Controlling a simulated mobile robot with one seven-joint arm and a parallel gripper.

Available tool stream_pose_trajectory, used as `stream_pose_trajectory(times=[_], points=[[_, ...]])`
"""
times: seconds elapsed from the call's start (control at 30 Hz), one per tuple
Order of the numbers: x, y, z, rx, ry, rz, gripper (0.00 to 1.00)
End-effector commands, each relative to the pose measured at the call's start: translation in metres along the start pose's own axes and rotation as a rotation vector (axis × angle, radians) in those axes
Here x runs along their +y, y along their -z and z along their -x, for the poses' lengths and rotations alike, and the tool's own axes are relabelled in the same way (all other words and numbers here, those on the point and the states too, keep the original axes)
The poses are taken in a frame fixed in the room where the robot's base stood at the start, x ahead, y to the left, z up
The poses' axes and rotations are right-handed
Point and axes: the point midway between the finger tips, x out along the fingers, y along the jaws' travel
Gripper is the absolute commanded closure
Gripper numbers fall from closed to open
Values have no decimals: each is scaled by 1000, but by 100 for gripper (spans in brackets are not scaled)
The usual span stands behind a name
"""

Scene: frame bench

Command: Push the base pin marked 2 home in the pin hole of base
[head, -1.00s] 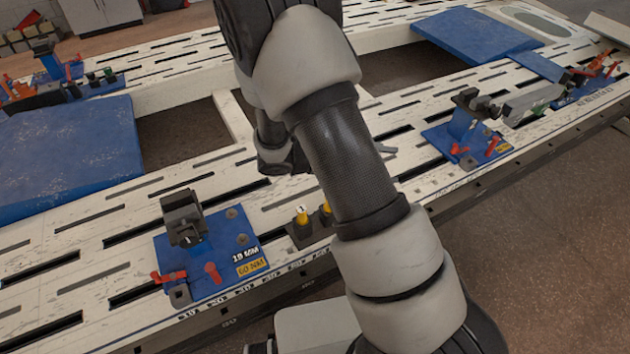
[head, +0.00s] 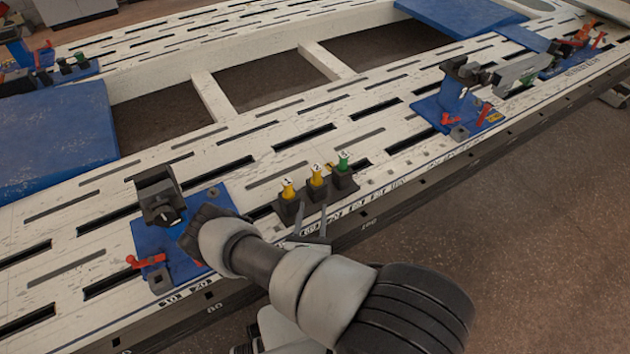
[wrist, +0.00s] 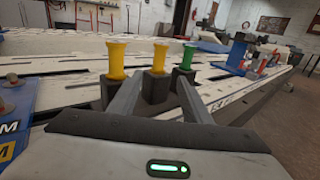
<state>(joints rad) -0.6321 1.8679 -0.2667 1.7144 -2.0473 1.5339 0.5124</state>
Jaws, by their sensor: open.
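The yellow base pin marked 2 (head: 317,176) stands upright in the middle block of a dark holder (head: 291,213), between a yellow pin marked 1 (head: 288,189) and a green pin marked 3 (head: 343,163). My gripper (head: 310,222) is open and empty just in front of the holder. In the wrist view the middle yellow pin (wrist: 159,60) shows between my fingertips (wrist: 158,84), apart from them. The nearest blue base (head: 148,238) carries a dark clamp on a post; my arm covers its right part. I cannot tell its pin hole.
Another blue base (head: 428,112) with a clamp and red levers stands to the right on the slotted white bench (head: 255,193). Red levers (head: 147,262) stick up at the near base's front left. The bench between the bases is mostly clear behind the holder.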

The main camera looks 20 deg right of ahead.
Motion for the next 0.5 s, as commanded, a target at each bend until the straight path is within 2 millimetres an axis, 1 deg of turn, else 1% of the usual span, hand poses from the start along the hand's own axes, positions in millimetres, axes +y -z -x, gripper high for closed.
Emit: stream_pose_trajectory(times=[0.03, 0.3, 0.4, 0.5], points=[[-1, 0, -12, -5, 5, -3, 56], [-2, 1, -71, -4, 7, -2, 56], [-2, 0, -88, -4, 7, -3, 56], [-1, 0, -99, -3, 5, -2, 56]])
